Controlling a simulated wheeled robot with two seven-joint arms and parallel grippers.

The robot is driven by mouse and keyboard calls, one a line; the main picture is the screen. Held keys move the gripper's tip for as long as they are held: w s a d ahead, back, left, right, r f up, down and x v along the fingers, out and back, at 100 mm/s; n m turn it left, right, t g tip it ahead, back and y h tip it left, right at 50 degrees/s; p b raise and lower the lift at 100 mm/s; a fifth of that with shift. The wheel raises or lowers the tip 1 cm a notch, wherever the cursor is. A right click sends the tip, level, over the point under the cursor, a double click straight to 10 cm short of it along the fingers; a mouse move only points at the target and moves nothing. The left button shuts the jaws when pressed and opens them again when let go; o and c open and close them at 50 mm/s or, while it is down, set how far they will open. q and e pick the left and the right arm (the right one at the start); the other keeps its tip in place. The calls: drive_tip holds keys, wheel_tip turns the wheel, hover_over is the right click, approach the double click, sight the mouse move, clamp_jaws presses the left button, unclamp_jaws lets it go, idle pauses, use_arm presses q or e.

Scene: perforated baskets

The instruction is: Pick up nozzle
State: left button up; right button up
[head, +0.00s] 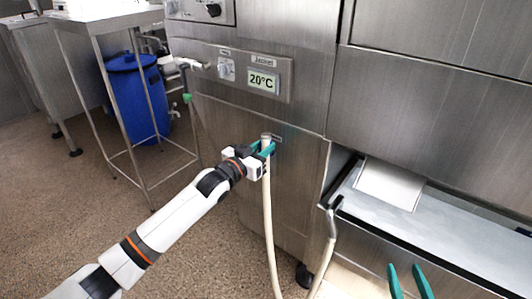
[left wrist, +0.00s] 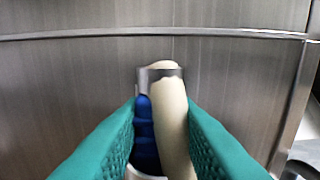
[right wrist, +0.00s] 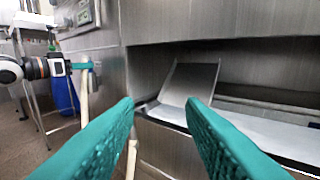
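The nozzle (head: 266,138) is a pale upright end at the top of a cream hose (head: 268,225), against the steel cabinet front. In the left wrist view the cream hose (left wrist: 172,120) and a blue part (left wrist: 145,132) stand side by side, with a metal ring (left wrist: 160,74) around the top. My left gripper (head: 262,149) is at the nozzle, its teal fingers open on either side of it. Contact with the fingers is not clear. My right gripper (head: 408,280) is open and empty at the lower right, in front of the cabinet.
The steel cabinet (head: 300,160) carries a 20°C display (head: 263,81). An open bay with a pale tray (head: 440,215) lies to the right. A blue barrel (head: 136,95) stands under a steel table at left. The floor in front at left is clear.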

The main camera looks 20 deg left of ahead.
use_arm(q)
clamp_jaws()
